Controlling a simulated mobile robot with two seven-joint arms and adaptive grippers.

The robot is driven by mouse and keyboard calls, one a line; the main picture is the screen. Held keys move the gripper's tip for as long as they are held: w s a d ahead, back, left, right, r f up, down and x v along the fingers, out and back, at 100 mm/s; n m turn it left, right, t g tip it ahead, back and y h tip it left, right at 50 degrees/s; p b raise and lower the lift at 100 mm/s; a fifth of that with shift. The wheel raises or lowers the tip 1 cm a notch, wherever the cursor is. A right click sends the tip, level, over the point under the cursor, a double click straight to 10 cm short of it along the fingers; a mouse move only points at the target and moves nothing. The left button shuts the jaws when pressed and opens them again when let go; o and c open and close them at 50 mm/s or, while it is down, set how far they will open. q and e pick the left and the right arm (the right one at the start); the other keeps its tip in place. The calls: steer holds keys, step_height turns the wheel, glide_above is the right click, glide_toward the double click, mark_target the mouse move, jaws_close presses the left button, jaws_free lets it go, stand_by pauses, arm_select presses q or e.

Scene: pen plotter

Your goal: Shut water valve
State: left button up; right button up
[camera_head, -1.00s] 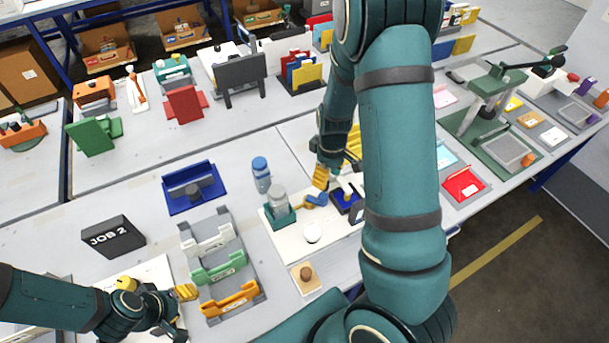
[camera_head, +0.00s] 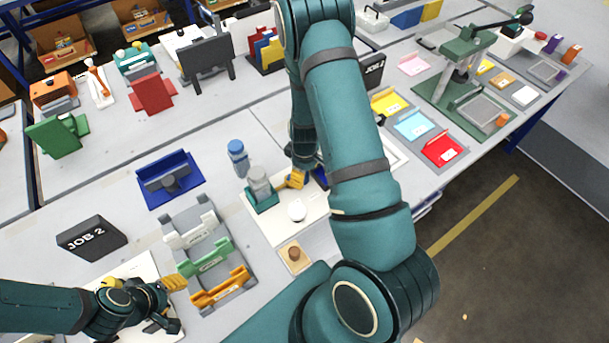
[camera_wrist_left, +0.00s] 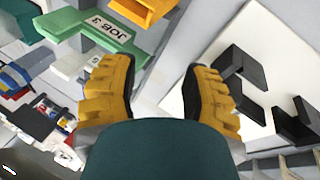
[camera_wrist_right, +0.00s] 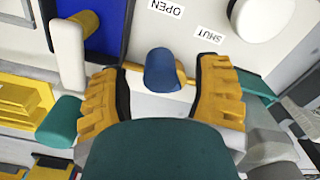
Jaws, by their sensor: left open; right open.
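The blue valve handle (camera_wrist_right: 160,70) shows in the right wrist view on a white board (camera_wrist_right: 150,38). A printed OPEN label (camera_wrist_right: 166,8) and a SHUT label (camera_wrist_right: 212,37) lie beside it. My right gripper (camera_wrist_right: 163,78) is open, with one yellow finger on each side of the handle; I cannot tell whether either touches it. In the head view my right gripper (camera_head: 297,179) is over the board and hides the handle. My left gripper (camera_head: 176,303) is open and empty at the lower left, above another white board (camera_wrist_left: 282,55) with black brackets.
A white round knob (camera_head: 297,211) and a green holder with a grey-topped piece (camera_head: 259,184) stand close to my right gripper. A blue bottle (camera_head: 238,156) is behind them. Coloured racks (camera_head: 222,290) stand between the grippers.

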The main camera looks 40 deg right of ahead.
steer(key=shift+f, duration=0.55)
jaws_close()
